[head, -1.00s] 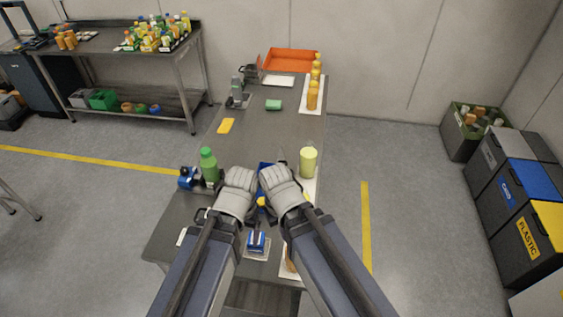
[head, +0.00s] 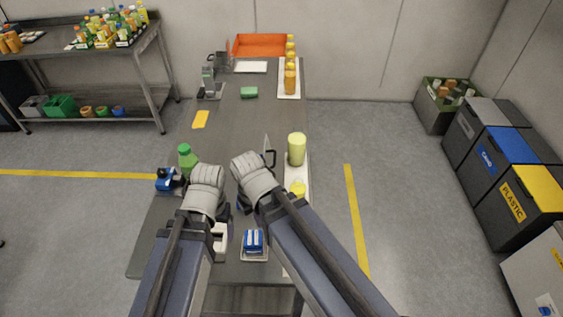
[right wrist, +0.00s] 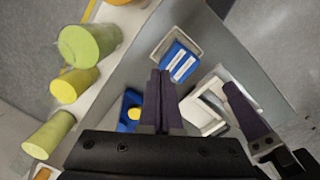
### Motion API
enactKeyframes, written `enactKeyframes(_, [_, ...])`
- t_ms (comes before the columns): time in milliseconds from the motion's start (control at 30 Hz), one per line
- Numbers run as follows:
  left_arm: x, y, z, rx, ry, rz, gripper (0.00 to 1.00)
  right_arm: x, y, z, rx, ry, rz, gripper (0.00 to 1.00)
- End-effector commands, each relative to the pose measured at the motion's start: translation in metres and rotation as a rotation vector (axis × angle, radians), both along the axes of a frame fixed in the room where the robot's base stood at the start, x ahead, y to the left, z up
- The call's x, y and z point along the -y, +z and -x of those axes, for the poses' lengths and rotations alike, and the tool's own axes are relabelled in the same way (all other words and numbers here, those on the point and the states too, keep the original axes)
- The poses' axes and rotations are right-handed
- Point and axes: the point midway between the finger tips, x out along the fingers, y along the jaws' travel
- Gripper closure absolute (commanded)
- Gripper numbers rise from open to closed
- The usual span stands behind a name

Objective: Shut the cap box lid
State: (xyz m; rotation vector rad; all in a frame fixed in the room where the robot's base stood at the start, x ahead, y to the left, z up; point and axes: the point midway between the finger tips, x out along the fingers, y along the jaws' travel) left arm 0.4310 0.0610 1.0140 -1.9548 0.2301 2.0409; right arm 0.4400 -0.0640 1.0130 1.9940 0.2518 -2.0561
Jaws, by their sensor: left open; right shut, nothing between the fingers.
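A blue box (right wrist: 130,108) with a yellow cap-like piece in it shows in the right wrist view, partly hidden behind my right gripper. I take it for the cap box; its lid cannot be made out clearly. In the head view my arms hide it. My right gripper (right wrist: 160,98) is shut and empty, its fingers beside the blue box in the picture; it also shows in the head view (head: 243,207). My left gripper (head: 225,213) is open and empty, close to the right one, over the table. One of its dark fingers shows in the right wrist view.
A blue block on a small tray (head: 254,257) and a white device (head: 220,243) sit near the front. A green bottle (head: 188,160) stands left, a yellow-green container (head: 297,150) right. A thin upright grey panel (head: 266,146) stands nearby. The table's middle is mostly clear.

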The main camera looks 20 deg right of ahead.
Motion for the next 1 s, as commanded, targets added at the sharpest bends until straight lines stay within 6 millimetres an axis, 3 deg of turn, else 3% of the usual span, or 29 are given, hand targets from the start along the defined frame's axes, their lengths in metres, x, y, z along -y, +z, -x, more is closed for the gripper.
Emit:
enactKeyframes(67, [0.000,-0.008,0.000,0.000,-0.001,0.000,0.17,0.006,-0.008,-0.011,0.009,-0.023,-0.036,1.00])
enactKeyframes(267, [0.000,0.000,0.000,0.000,-0.001,0.000,0.17,0.022,0.000,-0.036,0.041,-0.077,-0.134,1.00])
enactKeyframes(467, [0.000,0.010,0.000,0.000,-0.001,0.000,0.17,0.054,0.014,-0.073,0.113,-0.163,-0.265,1.00])
enactKeyframes(700, [0.000,0.024,0.000,0.000,-0.001,0.000,0.17,0.125,0.046,-0.128,0.280,-0.313,-0.445,1.00])
enactKeyframes(900, [0.000,0.031,0.000,0.000,-0.001,0.000,0.17,0.178,0.068,-0.154,0.404,-0.405,-0.528,1.00])
enactKeyframes(1000, [0.000,0.032,0.000,0.000,-0.001,0.000,0.17,0.193,0.074,-0.159,0.438,-0.429,-0.547,1.00])
